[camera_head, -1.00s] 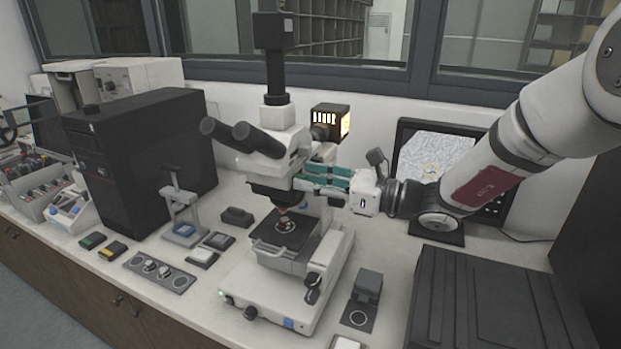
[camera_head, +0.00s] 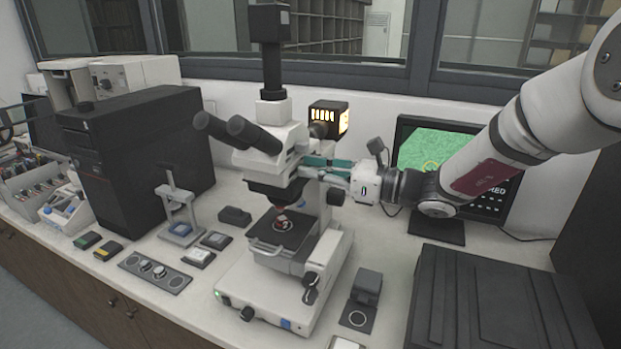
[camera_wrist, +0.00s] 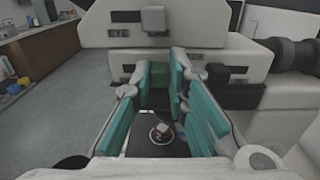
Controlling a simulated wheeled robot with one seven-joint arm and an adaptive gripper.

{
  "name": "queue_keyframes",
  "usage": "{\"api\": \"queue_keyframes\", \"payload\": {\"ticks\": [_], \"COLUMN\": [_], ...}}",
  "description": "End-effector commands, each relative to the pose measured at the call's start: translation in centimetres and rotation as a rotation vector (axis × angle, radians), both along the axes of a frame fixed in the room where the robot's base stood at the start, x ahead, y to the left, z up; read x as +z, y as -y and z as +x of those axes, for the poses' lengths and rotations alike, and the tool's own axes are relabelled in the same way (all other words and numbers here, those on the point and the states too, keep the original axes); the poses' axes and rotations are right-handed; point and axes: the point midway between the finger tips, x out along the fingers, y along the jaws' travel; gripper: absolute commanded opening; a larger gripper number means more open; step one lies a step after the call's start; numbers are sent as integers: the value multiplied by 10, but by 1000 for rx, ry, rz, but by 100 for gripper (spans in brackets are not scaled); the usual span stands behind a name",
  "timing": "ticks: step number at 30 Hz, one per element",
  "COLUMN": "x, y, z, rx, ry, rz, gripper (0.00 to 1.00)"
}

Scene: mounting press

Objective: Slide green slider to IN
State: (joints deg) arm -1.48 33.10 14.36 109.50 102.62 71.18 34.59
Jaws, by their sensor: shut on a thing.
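The microscope (camera_head: 270,270) stands on the bench with its white head tilted toward the left. My gripper (camera_head: 306,166) has teal finger pads and reaches from the right to the side of the microscope head. In the wrist view, my gripper (camera_wrist: 159,76) has both fingertips against the front of the white head, with a small dark green piece (camera_wrist: 157,68) between them that looks like the green slider. The gripper is shut on it. The slider is hidden by the fingers in the head view, and I cannot read any IN mark.
The monitor (camera_head: 440,148) behind my arm shows a green picture. A black case (camera_head: 490,295) fills the front right. The microscope stage (camera_head: 270,240) holds a small round sample below the fingers. A black computer tower (camera_head: 140,150) stands at left.

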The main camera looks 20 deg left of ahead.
Motion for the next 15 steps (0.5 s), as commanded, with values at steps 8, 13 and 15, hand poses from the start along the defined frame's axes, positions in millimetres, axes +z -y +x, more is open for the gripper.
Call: {"api": "queue_keyframes", "payload": {"ticks": [8, 13, 15], "x": [1, 1, 1], "y": [2, 2, 1], "z": [6, 6, 5], "rx": [-12, -11, -9], "ry": [0, 0, 0], "rz": [0, 0, 0], "gripper": [0, 35, 35]}}
